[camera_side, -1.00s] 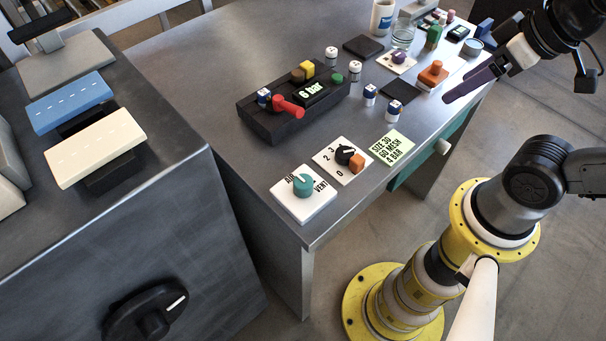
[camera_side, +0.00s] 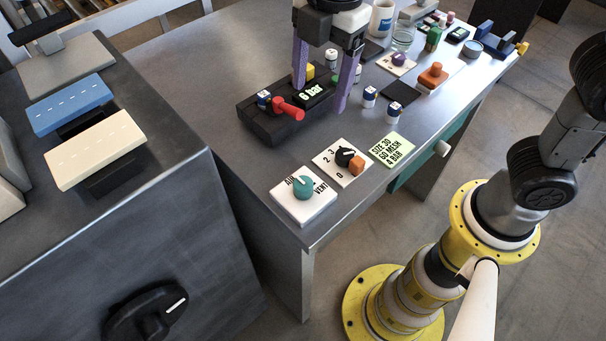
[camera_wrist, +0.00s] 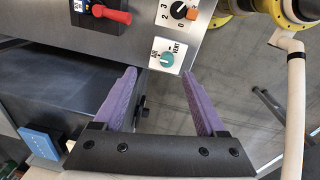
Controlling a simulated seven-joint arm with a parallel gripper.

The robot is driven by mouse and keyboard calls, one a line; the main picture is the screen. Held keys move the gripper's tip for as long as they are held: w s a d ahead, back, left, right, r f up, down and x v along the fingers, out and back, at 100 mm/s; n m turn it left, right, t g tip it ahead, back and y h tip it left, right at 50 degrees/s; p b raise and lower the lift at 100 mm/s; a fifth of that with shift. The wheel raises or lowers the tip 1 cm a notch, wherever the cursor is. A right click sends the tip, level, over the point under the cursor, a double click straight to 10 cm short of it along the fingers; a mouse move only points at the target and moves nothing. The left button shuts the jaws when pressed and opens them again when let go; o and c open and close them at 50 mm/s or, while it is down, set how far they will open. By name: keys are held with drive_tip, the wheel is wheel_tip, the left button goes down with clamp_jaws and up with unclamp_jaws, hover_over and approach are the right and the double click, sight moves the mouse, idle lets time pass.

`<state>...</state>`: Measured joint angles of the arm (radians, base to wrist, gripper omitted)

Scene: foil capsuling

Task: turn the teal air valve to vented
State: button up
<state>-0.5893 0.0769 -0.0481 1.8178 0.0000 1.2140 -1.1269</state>
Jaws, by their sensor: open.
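The teal air valve (camera_side: 303,187) is a round knob on a white plate (camera_side: 318,207) at the near corner of the grey table. The plate is printed "AIR" and "VENT". In the wrist view the teal knob (camera_wrist: 167,59) sits beyond the fingertips, a little above the gap between them, with a pale mark on its face. My gripper (camera_side: 321,102) has two purple fingers pointing down, spread apart and empty. In the side view it hangs over the black block with the display, behind the valve. It is not touching the valve.
A dial plate with a black knob and orange tab (camera_side: 357,164) is beside the valve. A green note (camera_side: 391,148) lies to the right. The table edge is close to the valve.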

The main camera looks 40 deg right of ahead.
drive_tip(key=n, duration=0.1)
approach(303, 183)
drive_tip(key=shift+g+h, duration=0.3)
drive_tip(key=shift+g, duration=0.1)
drive_tip(key=f, duration=0.8)
drive_tip(key=shift+w+a+f, duration=0.3)
drive_tip(key=shift+w, duration=0.05)
clamp_jaws()
